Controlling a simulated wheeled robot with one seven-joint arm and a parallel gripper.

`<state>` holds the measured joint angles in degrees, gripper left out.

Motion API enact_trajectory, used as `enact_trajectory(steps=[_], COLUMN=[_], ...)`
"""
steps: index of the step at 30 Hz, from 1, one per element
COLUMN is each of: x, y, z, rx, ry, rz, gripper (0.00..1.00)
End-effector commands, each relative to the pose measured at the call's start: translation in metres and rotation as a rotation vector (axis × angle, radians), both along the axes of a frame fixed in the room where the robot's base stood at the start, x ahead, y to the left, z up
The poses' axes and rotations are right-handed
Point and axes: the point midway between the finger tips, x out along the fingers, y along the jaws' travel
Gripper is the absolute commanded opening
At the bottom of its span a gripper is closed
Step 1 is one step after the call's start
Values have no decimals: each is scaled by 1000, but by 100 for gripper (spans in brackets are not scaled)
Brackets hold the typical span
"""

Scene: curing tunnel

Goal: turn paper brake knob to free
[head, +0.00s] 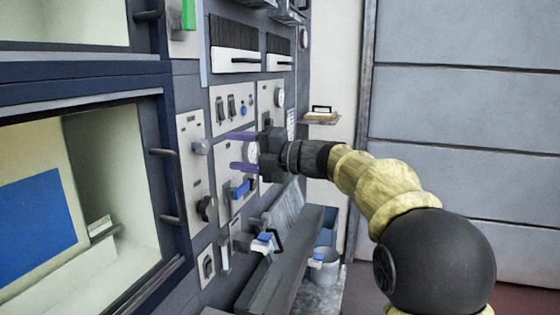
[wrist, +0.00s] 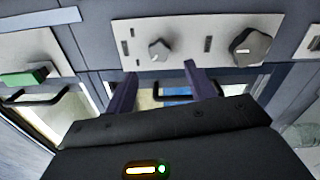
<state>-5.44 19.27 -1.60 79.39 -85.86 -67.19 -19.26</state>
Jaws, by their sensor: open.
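A narrow pale panel (head: 190,190) on the dark cabinet carries two knobs; I cannot read which is the paper brake knob. The smaller light-grey knob (head: 200,147) is the upper one in the head view, and the larger dark knob (head: 206,208) is below it. In the wrist view the small knob (wrist: 159,50) is left and the large knob (wrist: 248,46) right. My gripper (head: 233,151) is open and empty, its purple fingers pointing at the panel. In the wrist view its fingertips (wrist: 163,68) straddle the small knob's line, apparently short of it.
A blue-handled lever (head: 240,188) sits just below my fingers. Dark bar handles (head: 163,152) project left of the panel. A sloping grey ledge (head: 285,262) juts out below, with a bucket (head: 325,262) beyond. A small shelf (head: 320,120) projects at the back.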

Motion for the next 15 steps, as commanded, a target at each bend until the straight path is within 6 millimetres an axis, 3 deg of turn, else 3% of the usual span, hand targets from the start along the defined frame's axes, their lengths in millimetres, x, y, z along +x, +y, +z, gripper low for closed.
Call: enact_trajectory(steps=[9, 15], x=[-21, -30], y=[-60, -87], z=[-2, -1], rx=[-1, 0], ry=[-1, 0], rz=[-1, -3], gripper=[55, 55])
